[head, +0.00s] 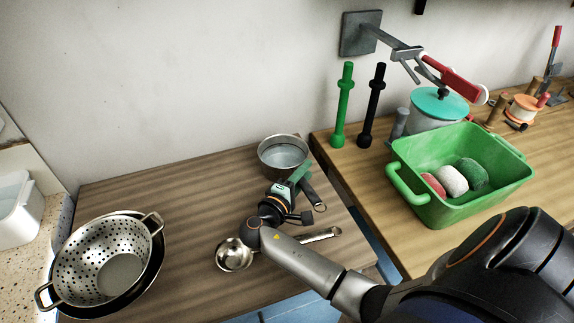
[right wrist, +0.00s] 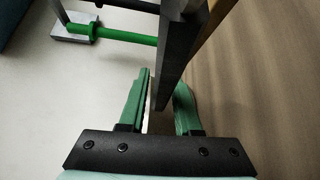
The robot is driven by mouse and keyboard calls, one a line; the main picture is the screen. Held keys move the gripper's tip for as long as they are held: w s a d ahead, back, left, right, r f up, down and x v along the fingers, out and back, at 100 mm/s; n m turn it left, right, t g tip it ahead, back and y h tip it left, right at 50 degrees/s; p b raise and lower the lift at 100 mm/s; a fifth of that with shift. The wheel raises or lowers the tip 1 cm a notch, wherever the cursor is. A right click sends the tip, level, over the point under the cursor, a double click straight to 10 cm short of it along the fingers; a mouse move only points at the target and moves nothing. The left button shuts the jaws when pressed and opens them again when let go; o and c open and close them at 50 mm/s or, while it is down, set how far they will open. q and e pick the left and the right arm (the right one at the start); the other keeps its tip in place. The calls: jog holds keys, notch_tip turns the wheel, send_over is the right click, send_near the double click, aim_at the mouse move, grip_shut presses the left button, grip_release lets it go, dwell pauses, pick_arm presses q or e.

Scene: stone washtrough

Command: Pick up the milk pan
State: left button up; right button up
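The milk pan (head: 283,153) is a grey metal pan standing upright near the back right of the left wooden table. Its dark handle (head: 313,194) points toward the front right. My right gripper (head: 300,174), with green fingers, is low over the table beside the pan, close to the handle and partly covering it. In the right wrist view the fingers (right wrist: 161,105) stand apart. A dark bar shows between and beyond them; I cannot tell whether it is the handle or whether they touch it. My left gripper is not in view.
A ladle (head: 234,255) lies under my right forearm. A steel colander (head: 105,250) sits at the left. The right table holds a green tub (head: 425,212), a teal-lidded pot (head: 438,108) and green and black posts (head: 344,105). The left table's middle is clear.

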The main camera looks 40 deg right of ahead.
grip_shut()
jog(key=shift+d+r, duration=0.1)
dwell(1.0)
